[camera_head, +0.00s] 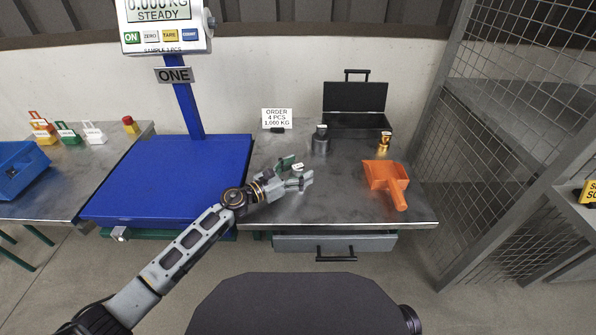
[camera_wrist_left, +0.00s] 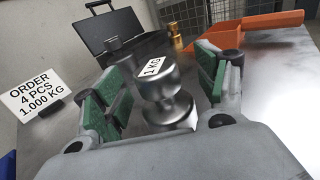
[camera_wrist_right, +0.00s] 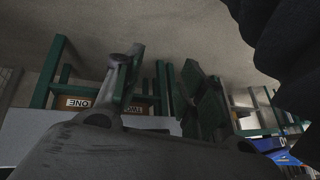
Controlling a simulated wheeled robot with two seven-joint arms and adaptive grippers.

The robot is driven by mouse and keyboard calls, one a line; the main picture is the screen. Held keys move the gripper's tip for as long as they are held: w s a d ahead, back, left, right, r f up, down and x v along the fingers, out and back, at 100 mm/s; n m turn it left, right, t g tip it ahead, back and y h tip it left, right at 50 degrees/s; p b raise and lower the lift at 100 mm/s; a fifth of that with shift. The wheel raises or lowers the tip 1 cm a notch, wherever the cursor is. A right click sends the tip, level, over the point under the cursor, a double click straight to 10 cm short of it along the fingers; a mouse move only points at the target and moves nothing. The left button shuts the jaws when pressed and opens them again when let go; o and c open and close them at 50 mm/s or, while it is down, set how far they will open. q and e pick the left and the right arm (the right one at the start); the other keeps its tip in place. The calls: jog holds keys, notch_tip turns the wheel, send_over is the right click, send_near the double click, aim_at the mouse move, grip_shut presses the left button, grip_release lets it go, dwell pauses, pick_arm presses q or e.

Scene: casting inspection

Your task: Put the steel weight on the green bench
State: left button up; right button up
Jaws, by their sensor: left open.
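A steel weight marked 1 KG (camera_wrist_left: 168,92) stands upright on the steel tabletop and sits between the spread fingers of my left gripper (camera_wrist_left: 160,95). Its pale top also shows in the head view (camera_head: 298,167). My left gripper (camera_head: 297,178) is open, with a finger on each side of the weight; I see no clear contact. My right gripper (camera_wrist_right: 160,90) appears open and empty in the right wrist view, and is outside the head view. The work bench (camera_head: 350,205) has a grey steel top and a little green frame showing at its edge. Which bench is the green one is unclear.
A blue scale platform (camera_head: 170,180) lies left of my left gripper. A darker weight (camera_head: 320,141), an open black case (camera_head: 355,105), a brass weight (camera_head: 385,140), an orange scoop (camera_head: 387,180) and an order sign (camera_head: 277,118) surround the weight. A mesh cage (camera_head: 455,130) closes the right side.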

aim_at(293, 173)
jog(key=shift+r, duration=0.1)
pick_arm(q)
jog(key=shift+s+a, duration=0.4)
jog(key=shift+a, duration=0.15)
jog(key=v, duration=0.4)
jog(key=shift+p, duration=0.3)
jog(key=shift+v, duration=3.3)
pick_arm(e)
jog(key=shift+d+r, duration=0.15)
jog(key=shift+r, duration=0.9)
